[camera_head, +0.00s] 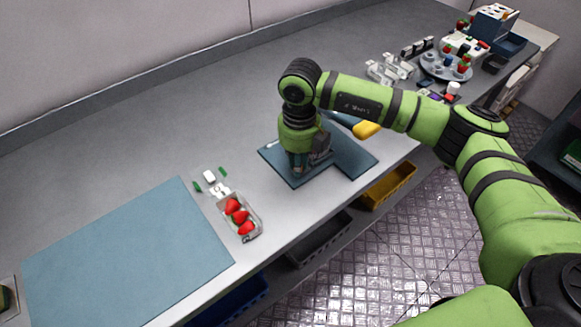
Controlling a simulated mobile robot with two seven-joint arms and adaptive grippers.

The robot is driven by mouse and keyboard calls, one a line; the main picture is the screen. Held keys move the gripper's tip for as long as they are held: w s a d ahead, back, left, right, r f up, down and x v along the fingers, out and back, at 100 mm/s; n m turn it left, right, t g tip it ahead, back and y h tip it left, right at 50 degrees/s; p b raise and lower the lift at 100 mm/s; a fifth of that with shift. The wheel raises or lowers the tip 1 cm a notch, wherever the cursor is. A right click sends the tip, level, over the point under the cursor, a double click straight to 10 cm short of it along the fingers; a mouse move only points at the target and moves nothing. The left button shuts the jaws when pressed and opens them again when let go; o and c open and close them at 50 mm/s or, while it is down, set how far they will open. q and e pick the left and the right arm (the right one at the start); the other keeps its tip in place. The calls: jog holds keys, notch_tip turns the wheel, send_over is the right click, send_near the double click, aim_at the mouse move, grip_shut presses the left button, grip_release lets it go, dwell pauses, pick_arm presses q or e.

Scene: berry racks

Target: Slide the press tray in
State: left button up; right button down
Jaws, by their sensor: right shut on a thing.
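My right gripper (298,172) points down over a small dark blue-grey board (284,172) at the middle of the bench. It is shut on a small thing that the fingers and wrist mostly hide. I cannot tell its shape or whether it touches the board. I cannot make out the press tray for certain. A blue-grey box-shaped device (494,24) stands at the far right back, with a dark blue open tray (512,46) beside it. My left gripper is out of view.
A yellow-handled tool (367,130) lies right of my gripper. A clear punnet (252,236) with red strawberries stands near the front edge, beside a large blue-grey mat (120,262). Yellow (388,187) and grey bins (318,240) sit below the edge. The bench's back left is clear.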

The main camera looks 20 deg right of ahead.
jog(key=shift+w+d, duration=0.25)
jog(key=shift+d, duration=0.4)
jog(key=shift+w+d, duration=0.25)
jog(key=shift+d, duration=0.35)
jog(key=shift+r, duration=0.1)
jog(key=shift+a, duration=0.1)
jog(key=c, duration=1.4)
grip_release()
jog(key=shift+c, duration=0.2)
notch_tip(320, 180, up, 12)
